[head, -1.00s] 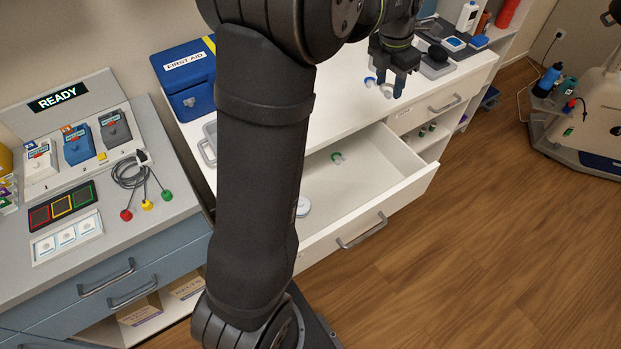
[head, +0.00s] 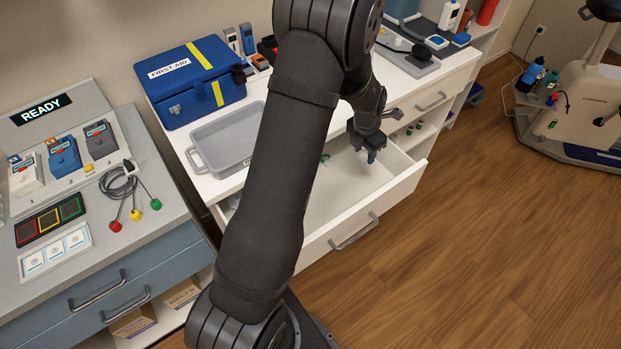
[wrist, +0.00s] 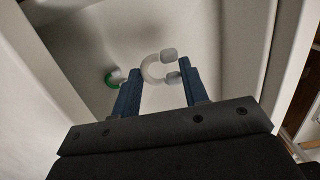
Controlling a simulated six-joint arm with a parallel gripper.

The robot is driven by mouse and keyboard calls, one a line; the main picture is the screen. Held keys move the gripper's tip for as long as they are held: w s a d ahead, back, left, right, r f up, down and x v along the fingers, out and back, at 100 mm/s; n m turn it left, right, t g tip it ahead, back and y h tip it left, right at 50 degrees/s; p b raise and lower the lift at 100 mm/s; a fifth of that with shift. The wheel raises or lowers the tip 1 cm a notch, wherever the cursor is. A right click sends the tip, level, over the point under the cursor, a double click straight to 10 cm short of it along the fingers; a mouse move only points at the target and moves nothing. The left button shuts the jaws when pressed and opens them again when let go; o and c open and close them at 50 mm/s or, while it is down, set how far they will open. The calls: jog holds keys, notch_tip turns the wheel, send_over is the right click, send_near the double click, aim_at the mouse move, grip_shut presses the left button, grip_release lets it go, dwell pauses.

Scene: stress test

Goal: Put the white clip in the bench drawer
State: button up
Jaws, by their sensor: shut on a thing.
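The white clip (wrist: 148,69), a C-shaped piece with pale grey ends, is between the two blue fingertips of my gripper (wrist: 159,67) in the wrist view. My gripper is shut on it. In the head view my gripper (head: 370,158) points down over the open bench drawer (head: 345,195); the clip cannot be made out there. The drawer's pale floor and walls fill much of the wrist view. How far the clip is above the drawer floor is hard to tell.
A green clip (wrist: 112,78) lies in the drawer, just left of my gripper; it partly shows in the head view (head: 325,157). A grey tray (head: 226,140) and a blue first aid box (head: 190,85) stand on the bench top. My arm hides part of the drawer.

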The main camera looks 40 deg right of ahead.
aim_at(360, 177)
notch_tip(360, 177, down, 10)
jog(key=shift+r, duration=0.1)
dwell(0.4)
jog(key=o, duration=0.9)
jog(key=r, duration=0.4)
jog(key=a+r, duration=0.1)
jog(key=r, duration=0.7)
jog(key=shift+a, duration=0.25)
jog(key=shift+f, duration=0.1)
